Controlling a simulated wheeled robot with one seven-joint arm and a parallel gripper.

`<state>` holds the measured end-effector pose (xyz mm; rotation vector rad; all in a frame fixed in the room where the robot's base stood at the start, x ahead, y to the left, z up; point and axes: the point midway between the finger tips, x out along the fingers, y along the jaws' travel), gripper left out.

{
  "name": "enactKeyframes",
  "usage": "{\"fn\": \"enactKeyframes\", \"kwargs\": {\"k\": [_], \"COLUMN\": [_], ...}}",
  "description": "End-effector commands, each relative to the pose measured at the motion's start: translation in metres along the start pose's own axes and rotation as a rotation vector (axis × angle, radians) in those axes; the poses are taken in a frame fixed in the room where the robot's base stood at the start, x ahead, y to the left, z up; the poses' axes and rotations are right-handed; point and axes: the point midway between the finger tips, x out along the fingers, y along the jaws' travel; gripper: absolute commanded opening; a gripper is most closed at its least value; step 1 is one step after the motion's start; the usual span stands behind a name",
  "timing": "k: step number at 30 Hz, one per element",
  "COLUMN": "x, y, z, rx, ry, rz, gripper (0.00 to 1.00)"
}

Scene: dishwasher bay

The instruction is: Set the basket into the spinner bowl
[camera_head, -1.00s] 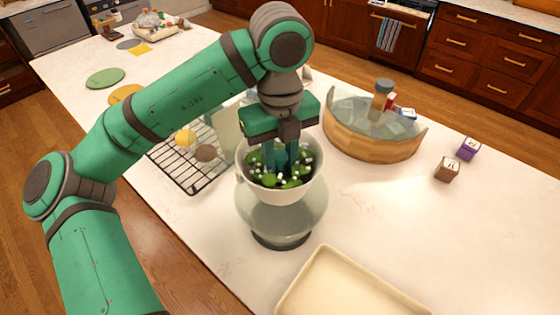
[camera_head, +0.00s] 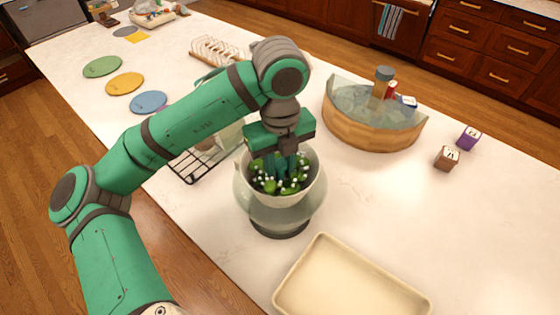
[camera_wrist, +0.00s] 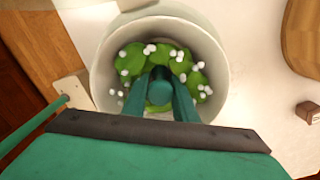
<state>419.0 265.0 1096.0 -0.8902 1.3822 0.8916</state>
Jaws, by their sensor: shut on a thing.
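The white basket (camera_head: 314,165) holds green leaves and small white pieces. My gripper (camera_head: 281,176) reaches down inside it from above. In the wrist view my gripper's fingers (camera_wrist: 160,98) close on a round teal post at the basket's middle, and the basket's wall (camera_wrist: 103,75) rings them. The clear spinner bowl (camera_head: 262,213) stands on a dark base on the counter. The basket is upright, with its lower part down inside the bowl and its rim above it. I cannot tell whether the basket's bottom touches the bowl.
A cream tray (camera_head: 345,285) lies in front at the right. A wooden tub (camera_head: 372,132) stands behind, with a brown cube (camera_head: 447,158) and a purple cube (camera_head: 468,138) to its right. A black wire rack (camera_head: 195,168) lies left of the bowl, partly behind my arm.

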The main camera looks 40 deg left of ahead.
Motion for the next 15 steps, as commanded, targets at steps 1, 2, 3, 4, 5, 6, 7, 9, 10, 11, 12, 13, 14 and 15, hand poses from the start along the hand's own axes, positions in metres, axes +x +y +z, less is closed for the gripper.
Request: {"fn": "enactKeyframes", "kwargs": {"k": [1, 2, 3, 4, 5, 6, 7, 9, 10, 11, 12, 13, 14, 15], "x": [0.005, 0.007, 0.010, 0.013, 0.015, 0.019, 0.021, 0.027, 0.030, 0.033, 0.036, 0.038, 0.041, 0.044], "y": [0.000, 0.000, 0.000, 0.000, 0.000, 0.000, 0.000, 0.000, 0.000, 0.000, 0.000, 0.000, 0.000, 0.000], "z": [0.000, 0.000, 0.000, 0.000, 0.000, 0.000, 0.000, 0.000, 0.000, 0.000, 0.000, 0.000, 0.000, 0.000], "rx": [0.000, -0.001, -0.001, -0.002, -0.002, -0.002, -0.002, -0.001, 0.000, 0.000, -0.001, -0.001, 0.000, 0.000], "ry": [0.001, 0.000, 0.000, 0.000, 0.000, 0.000, 0.000, 0.001, 0.001, 0.001, 0.000, 0.000, 0.000, 0.000], "rz": [-0.001, 0.000, 0.000, 0.000, 0.000, 0.001, 0.000, 0.000, 0.000, 0.000, 0.000, 0.000, 0.001, 0.001], "gripper": [0.00, 0.00, 0.00, 0.00, 0.00, 0.00, 0.00, 0.00, 0.00, 0.00, 0.00, 0.00, 0.00, 0.00]}}
